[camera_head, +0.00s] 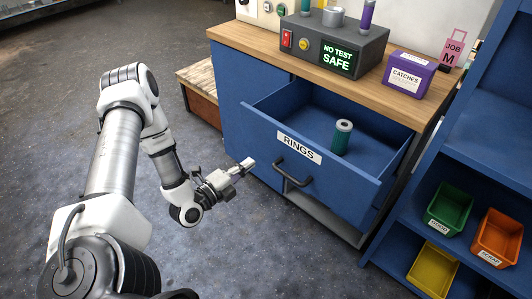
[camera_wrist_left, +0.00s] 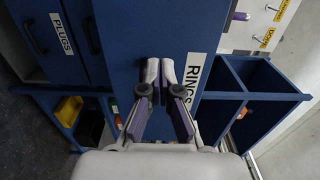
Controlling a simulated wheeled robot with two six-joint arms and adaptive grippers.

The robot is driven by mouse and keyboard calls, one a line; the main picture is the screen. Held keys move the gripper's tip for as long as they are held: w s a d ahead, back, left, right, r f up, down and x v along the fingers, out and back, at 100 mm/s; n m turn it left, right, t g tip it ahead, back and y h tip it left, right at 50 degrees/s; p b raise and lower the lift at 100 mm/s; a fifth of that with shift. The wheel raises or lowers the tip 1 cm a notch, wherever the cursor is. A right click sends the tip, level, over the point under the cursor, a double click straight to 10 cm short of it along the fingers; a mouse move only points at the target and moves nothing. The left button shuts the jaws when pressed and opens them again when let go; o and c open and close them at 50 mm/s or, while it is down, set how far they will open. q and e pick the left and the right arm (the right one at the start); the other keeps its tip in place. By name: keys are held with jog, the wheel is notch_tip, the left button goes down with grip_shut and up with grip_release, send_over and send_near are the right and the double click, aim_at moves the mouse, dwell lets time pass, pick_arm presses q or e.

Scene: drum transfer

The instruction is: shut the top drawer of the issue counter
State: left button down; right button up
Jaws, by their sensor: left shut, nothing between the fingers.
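The top drawer, labelled RINGS (camera_head: 345,188), stands pulled out from the blue issue counter (camera_head: 228,95). Its dark bar handle (camera_head: 292,174) is on the front below the label. A teal spool-like cylinder (camera_head: 342,138) stands upright inside. My left gripper (camera_head: 249,163) is shut and empty, in front of the drawer's left part, left of the handle. In the left wrist view the fingertips (camera_wrist_left: 160,68) point at the blue front beside the RINGS label (camera_wrist_left: 188,80). I cannot tell whether they touch it. My right gripper is not in view.
A grey tester reading NO TEST SAFE (camera_head: 332,45) and a purple CATCHES box (camera_head: 408,76) stand on the wooden top (camera_head: 270,47). A blue shelf at right holds green (camera_head: 448,207), orange (camera_head: 497,238) and yellow (camera_head: 432,270) bins. A PLUGS label (camera_wrist_left: 62,34) shows in the wrist view.

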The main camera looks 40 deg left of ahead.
aim_at(271, 147)
pick_arm(q)
jog(key=w, duration=0.3)
jog(key=w+b, duration=0.1)
jog(key=w, duration=0.3)
jog(key=shift+d+f, duration=0.15)
jog(key=shift+d, duration=0.05)
jog(key=shift+w, duration=0.45)
jog(key=shift+w, duration=0.1)
